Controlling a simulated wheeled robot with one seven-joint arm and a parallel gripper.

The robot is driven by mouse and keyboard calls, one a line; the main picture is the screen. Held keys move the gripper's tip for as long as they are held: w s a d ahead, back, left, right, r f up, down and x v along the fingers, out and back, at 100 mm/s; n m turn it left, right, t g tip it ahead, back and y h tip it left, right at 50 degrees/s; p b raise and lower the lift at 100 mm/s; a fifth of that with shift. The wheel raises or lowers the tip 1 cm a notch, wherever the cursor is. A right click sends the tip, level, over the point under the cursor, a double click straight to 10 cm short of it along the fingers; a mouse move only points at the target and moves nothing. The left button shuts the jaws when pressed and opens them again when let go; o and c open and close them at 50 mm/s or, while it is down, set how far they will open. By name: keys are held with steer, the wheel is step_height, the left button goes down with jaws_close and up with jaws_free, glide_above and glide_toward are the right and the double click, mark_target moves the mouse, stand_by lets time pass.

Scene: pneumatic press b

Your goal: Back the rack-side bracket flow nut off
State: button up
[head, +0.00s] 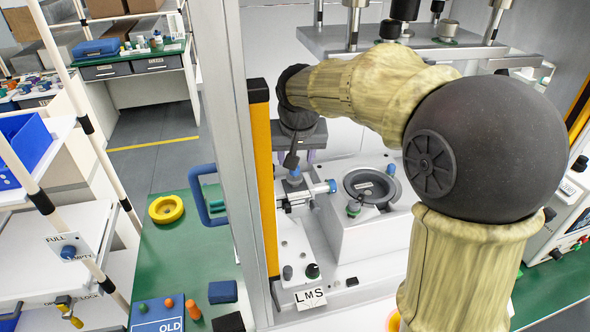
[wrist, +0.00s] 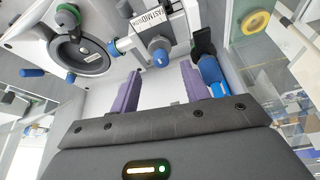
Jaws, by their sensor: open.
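My gripper (wrist: 158,80) is open, with its two purple fingers apart and nothing seen between them. I cannot tell for certain which blue fitting is the rack-side bracket flow nut.
A blue cylindrical part (wrist: 212,75) and a black upright are close beside the right finger. A dark round die (head: 372,186) sits on the white press block. A grey post with a yellow strip (head: 262,170) stands left of my gripper. The press plate (head: 400,45) hangs above.

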mark_target(298, 168)
steer(key=x, duration=0.7)
steer(key=shift+w+f+p, duration=0.15)
steer(key=shift+f+p, duration=0.1)
steer(key=shift+p, duration=0.1)
steer(key=c, duration=0.7)
steer(key=shift+r+n+p, duration=0.1)
steer(key=shift+n+p, duration=0.3)
steer(key=n+p, duration=0.1)
steer(key=n+y+p, duration=0.1)
steer(key=n+p, duration=0.1)
steer(key=shift+d+r, duration=0.15)
steer(key=shift+d, duration=0.1)
steer(key=shift+w+n+g+y+p, duration=0.15)
steer(key=shift+n+y+p, duration=0.3)
steer(key=shift+n+p, duration=0.45)
steer(key=shift+s+n+g+y+p, duration=0.1)
steer(key=shift+n+g+y+p, duration=0.25)
steer(key=shift+n+p, duration=0.5)
steer(key=shift+f+n, duration=0.2)
steer(key=shift+n, duration=0.05)
